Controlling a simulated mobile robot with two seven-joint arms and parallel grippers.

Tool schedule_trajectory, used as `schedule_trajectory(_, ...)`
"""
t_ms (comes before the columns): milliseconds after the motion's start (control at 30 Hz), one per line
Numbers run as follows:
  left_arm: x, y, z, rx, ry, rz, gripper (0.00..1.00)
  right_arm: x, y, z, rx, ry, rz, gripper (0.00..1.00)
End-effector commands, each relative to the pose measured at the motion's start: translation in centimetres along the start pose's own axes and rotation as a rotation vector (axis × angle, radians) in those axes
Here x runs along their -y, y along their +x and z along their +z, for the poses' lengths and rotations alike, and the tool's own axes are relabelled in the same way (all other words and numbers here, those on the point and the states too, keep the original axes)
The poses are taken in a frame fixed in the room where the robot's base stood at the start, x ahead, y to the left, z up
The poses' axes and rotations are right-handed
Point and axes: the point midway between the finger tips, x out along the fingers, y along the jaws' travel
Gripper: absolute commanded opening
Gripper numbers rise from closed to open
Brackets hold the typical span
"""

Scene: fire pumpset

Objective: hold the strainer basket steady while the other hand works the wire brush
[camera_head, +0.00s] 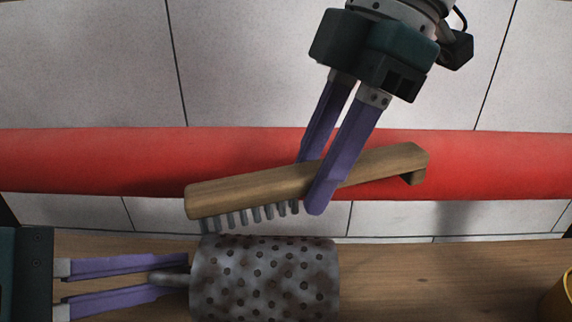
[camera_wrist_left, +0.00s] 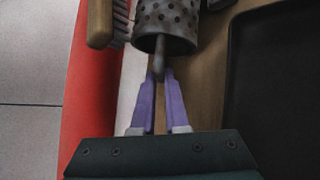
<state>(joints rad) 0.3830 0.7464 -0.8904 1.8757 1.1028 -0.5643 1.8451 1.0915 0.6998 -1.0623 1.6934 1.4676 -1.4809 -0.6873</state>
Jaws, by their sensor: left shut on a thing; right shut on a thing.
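The strainer basket (camera_head: 265,278) is a grey, rust-stained perforated cylinder lying on its side, with a short handle at its left end. My left gripper (camera_head: 172,279) is shut on that handle. In the left wrist view the basket (camera_wrist_left: 166,24) is beyond the fingertips of my left gripper (camera_wrist_left: 159,80). The wire brush (camera_head: 300,182) has a wooden back and grey bristles pointing down. My right gripper (camera_head: 310,185) is shut on the brush's wooden handle. The bristles are just above the basket's upper left edge; contact is unclear. The brush also shows in the left wrist view (camera_wrist_left: 100,22).
A thick red pipe (camera_head: 70,160) runs across behind the basket, in front of a tiled surface. A yellow object (camera_head: 560,300) is cut off at lower right. A dark tray (camera_wrist_left: 280,80) shows in the left wrist view.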

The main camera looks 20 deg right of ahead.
Motion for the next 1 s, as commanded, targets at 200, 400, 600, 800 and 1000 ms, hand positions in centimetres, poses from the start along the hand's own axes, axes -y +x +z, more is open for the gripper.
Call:
schedule_trajectory(200, -0.1, 0.0, 0.0, -0.001, 0.0, 0.003, 0.0, 0.5, -1.0, 1.0, 0.005, -0.004, -0.005, 0.0)
schedule_trajectory(400, -0.1, 0.0, 0.0, -0.001, 0.0, 0.002, 0.0, 0.5, -4.8, -0.6, 0.006, -0.006, -0.002, 0.0)
schedule_trajectory(600, -0.1, 0.0, 0.0, -0.001, 0.0, 0.002, 0.0, 0.5, -6.4, -1.2, 0.005, -0.005, -0.001, 0.0)
schedule_trajectory(800, -0.1, 0.0, 0.0, 0.0, 0.0, 0.002, 0.0, 0.4, -8.1, -1.9, 0.004, -0.005, -0.001, 0.0)
schedule_trajectory(1000, -0.1, 0.0, 0.0, 0.0, 0.0, 0.002, 0.0, 0.5, -9.2, -2.4, 0.004, -0.005, -0.002, 0.0)
